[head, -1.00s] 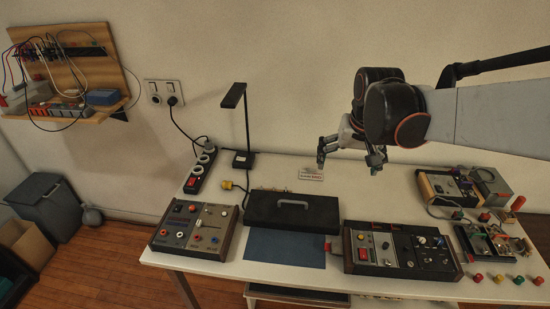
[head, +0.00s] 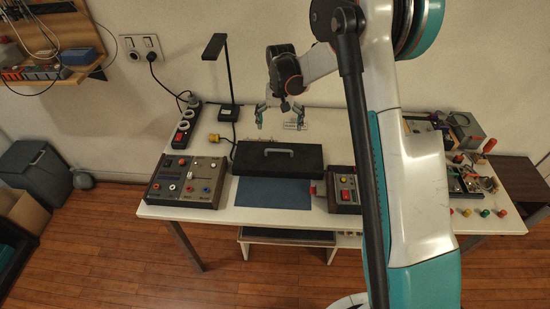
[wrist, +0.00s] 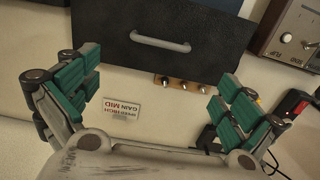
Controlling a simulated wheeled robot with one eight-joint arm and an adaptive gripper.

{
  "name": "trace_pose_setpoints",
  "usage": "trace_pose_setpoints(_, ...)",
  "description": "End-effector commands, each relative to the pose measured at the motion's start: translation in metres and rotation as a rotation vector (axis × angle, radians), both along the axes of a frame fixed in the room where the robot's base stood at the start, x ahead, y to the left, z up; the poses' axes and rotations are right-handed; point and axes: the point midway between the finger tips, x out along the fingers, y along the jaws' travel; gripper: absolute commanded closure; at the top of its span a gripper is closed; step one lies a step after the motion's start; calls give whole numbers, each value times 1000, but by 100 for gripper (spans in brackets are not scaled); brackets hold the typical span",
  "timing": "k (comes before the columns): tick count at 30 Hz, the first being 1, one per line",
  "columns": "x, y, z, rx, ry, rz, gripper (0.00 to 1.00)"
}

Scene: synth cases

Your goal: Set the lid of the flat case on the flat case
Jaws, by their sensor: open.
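The black lid (head: 245,157) with a grey bar handle (head: 278,152) lies level in the middle of the table, behind a blue mat. The lid also shows at the top of the wrist view (wrist: 105,40), with its handle (wrist: 160,42). A small wooden strip with several knobs (wrist: 181,83) shows at the lid's back edge; whether it belongs to the flat case is unclear. The case itself cannot be told apart under the lid. My gripper (head: 279,116) is open and empty, above and behind the lid; its spread green-padded fingers show in the wrist view (wrist: 155,85).
The blue mat (head: 270,195) is bare. Instrument boxes stand left (head: 185,180) and right (head: 343,187) of it. A thin black lamp (head: 229,75) and a power strip (head: 186,125) stand at the back left. A small label card (head: 296,124) lies behind the lid. My arm hides the right side.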

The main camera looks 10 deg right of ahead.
Motion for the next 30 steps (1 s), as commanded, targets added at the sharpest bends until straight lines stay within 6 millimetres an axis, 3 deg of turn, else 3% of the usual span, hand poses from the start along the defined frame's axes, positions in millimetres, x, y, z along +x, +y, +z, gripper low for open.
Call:
trace_pose_setpoints(9,0,0,-60,0,-1,0,0)
trace_pose_setpoints(20,-1,1,-84,0,-1,1,0)
trace_pose_setpoints(30,-2,3,-128,0,-1,1,0)
